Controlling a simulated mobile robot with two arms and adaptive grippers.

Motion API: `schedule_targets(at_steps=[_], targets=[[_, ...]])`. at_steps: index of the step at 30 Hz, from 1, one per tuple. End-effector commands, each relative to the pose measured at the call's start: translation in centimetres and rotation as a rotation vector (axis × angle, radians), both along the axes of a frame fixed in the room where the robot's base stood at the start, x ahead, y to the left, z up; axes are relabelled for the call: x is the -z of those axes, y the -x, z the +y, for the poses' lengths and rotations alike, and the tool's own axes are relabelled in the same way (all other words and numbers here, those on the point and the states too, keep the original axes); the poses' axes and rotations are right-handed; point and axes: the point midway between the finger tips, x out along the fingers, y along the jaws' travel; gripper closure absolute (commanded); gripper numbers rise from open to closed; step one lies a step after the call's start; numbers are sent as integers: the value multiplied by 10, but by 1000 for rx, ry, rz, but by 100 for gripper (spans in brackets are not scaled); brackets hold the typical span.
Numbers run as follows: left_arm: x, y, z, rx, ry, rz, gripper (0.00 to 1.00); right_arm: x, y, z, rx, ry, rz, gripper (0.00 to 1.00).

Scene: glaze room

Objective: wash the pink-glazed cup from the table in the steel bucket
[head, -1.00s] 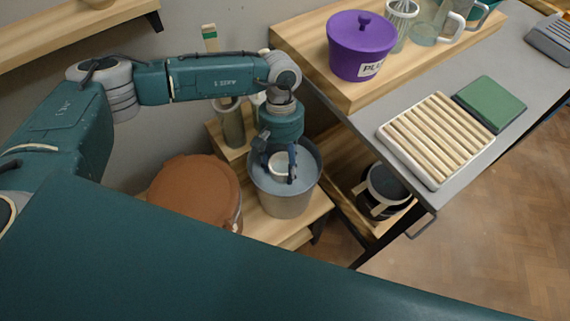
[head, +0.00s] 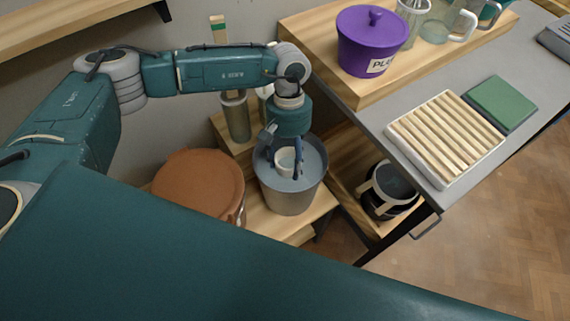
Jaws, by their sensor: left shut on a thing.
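My left gripper (head: 284,158) reaches down into the steel bucket (head: 291,198) and is shut on a small cup (head: 286,167). The cup looks pale, almost white, from here; I cannot make out pink glaze on it. Its round mouth shows between the fingers, inside the bucket's rim. The bucket holds a grey-blue surface that looks like water. I cannot tell how deep the cup's base sits in it. My right gripper is not in view.
The bucket stands on a low wooden shelf beside a brown lidded bin (head: 198,183). To the right are the grey table with a slatted rack (head: 447,138), a green block (head: 498,103) and a purple lidded pot (head: 371,42). A dark container (head: 388,189) sits below.

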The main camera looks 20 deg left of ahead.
Motion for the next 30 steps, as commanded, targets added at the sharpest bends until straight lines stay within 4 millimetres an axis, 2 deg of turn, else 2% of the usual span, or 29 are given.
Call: schedule_targets(at_steps=[1,14,30], targets=[[5,-2,-2,0,0,-1,76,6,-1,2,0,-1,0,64],[1,-3,-2,0,0,-1,76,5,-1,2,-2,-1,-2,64],[-56,-3,-2,1,1,-1,76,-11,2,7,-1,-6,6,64]])
